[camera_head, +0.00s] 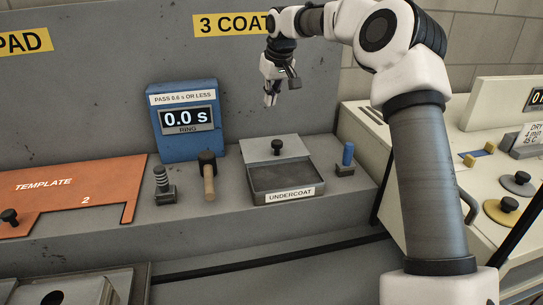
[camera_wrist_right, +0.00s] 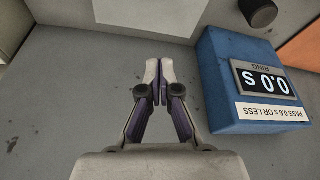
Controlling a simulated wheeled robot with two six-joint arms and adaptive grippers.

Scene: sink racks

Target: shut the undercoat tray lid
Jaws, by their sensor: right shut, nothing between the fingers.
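The undercoat tray (camera_head: 286,182) sits on the grey bench, with its label on the front edge. Its light grey lid (camera_head: 262,148) with a black knob covers the rear part, and the dark front part is uncovered. A pale flat panel at the top of the right wrist view, likely the lid (camera_wrist_right: 150,14), is cut off by the frame. My right gripper (camera_head: 270,102) hangs above and behind the tray, apart from it, fingers pointing down. In the right wrist view the gripper (camera_wrist_right: 156,66) is shut and empty. My left gripper is not in view.
A blue ring timer box (camera_head: 185,95) reading 0.0 s stands left of the tray. A wooden-handled tool (camera_head: 208,182) and a ribbed peg (camera_head: 162,182) are in front of it. A blue-topped peg (camera_head: 347,156) stands right of the tray. An orange template (camera_head: 100,178) lies left.

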